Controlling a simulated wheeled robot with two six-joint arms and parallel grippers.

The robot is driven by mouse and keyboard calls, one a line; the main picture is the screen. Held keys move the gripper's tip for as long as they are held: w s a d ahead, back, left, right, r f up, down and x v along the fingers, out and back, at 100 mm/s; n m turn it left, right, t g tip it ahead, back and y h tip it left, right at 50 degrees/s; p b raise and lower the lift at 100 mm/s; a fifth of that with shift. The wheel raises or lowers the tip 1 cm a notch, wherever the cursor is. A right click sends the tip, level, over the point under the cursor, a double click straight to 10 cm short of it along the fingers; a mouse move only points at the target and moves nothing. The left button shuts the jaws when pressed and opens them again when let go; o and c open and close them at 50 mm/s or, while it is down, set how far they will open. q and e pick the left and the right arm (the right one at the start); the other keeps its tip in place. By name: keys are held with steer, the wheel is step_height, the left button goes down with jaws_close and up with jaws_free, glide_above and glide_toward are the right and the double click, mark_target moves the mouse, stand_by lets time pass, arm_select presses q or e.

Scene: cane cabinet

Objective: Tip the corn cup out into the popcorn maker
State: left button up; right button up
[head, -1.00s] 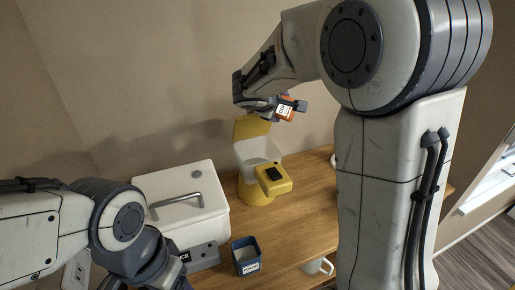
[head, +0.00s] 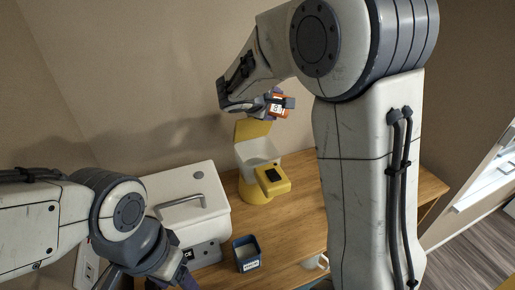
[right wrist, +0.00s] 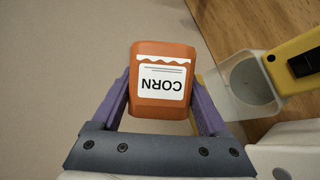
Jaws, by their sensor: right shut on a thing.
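The orange corn cup (head: 275,108) with a white CORN label is held in my right gripper (head: 277,103), above the popcorn maker in the head view. In the right wrist view, the purple fingers of my right gripper (right wrist: 162,97) are shut on both sides of the cup (right wrist: 160,114), and its label reads upside down. The yellow popcorn maker (head: 257,190) stands on the counter with its pale bowl showing; in the right wrist view its bowl (right wrist: 222,98) is right of the cup. My left gripper (head: 184,276) shows only in part at the lower left; its opening is unclear.
A white box with a metal handle (head: 182,202) stands left of the popcorn maker. A blue labelled container (head: 246,265) and a white mug (head: 312,263) are nearer the front of the wooden counter (head: 296,215). The wall is behind.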

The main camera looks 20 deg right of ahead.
steer(key=shift+a+r+p, duration=0.15)
steer(key=shift+r+p, duration=0.15)
steer(key=shift+w+f, duration=0.1)
steer(key=shift+w+a+r+n+h, duration=0.2)
steer(key=shift+a+r+n+h, duration=0.25)
steer(key=shift+n+h, duration=0.4)
stand_by(0.8)
steer(key=shift+w+a+r+n+g+h+b, duration=0.15)
steer(key=shift+a+n+h, duration=0.1)
steer(key=shift+n+h, duration=0.2)
steer(key=shift+w+a+n+g+h+b, duration=0.15)
steer(key=shift+a+n+h, duration=0.15)
steer(key=shift+h, duration=0.2)
stand_by(0.9)
